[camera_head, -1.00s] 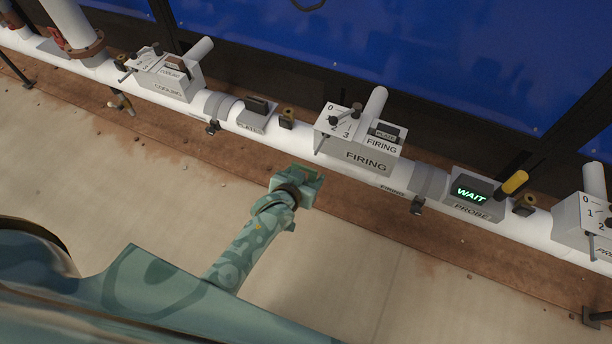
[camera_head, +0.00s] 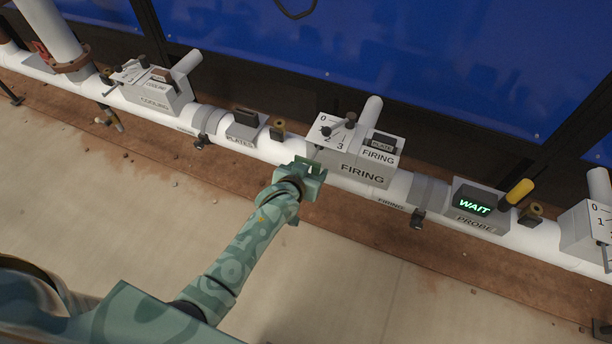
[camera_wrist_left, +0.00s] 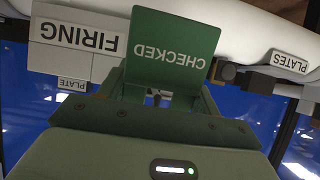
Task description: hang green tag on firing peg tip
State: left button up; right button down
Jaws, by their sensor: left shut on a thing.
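A green tag (camera_wrist_left: 172,50) lettered CHECKED, upside down in the left wrist view, is held in my left gripper (camera_wrist_left: 158,98). In the head view my left gripper (camera_head: 311,165) is at the lower left of the grey FIRING box (camera_head: 362,172), close to it; contact cannot be told. The box top carries a dial marked 0, 2, 3, a dark knob (camera_head: 326,131) and a second dark knob (camera_head: 351,119). I cannot tell which part is the firing peg; its tip is not clear. My right gripper is not in view.
The boxes sit along a white pipe (camera_head: 265,148). Left are a PLATES holder (camera_head: 242,131) and a COOLING box (camera_head: 158,96). Right are a lit WAIT display (camera_head: 474,205) and a yellow handle (camera_head: 519,191). A blue panel (camera_head: 420,60) stands behind.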

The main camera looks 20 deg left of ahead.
pick_arm(q)
jog(key=shift+w+f+b, duration=0.15)
jog(key=shift+w+b, duration=0.4)
jog(key=shift+w, duration=0.25)
jog(key=shift+w+f+b, duration=0.1)
jog(key=shift+w+b, duration=0.45)
jog(key=shift+w, duration=0.2)
jog(key=shift+w+f, duration=0.3)
jog(key=shift+w, duration=0.1)
jog(key=shift+w+b, duration=0.1)
jog(key=shift+b, duration=0.2)
jog(key=shift+f, duration=0.15)
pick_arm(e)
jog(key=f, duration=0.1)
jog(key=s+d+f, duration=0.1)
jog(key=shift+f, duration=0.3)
pick_arm(q)
jog(key=shift+f, duration=0.1)
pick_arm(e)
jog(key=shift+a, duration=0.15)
pick_arm(q)
jog(key=o, duration=1.1)
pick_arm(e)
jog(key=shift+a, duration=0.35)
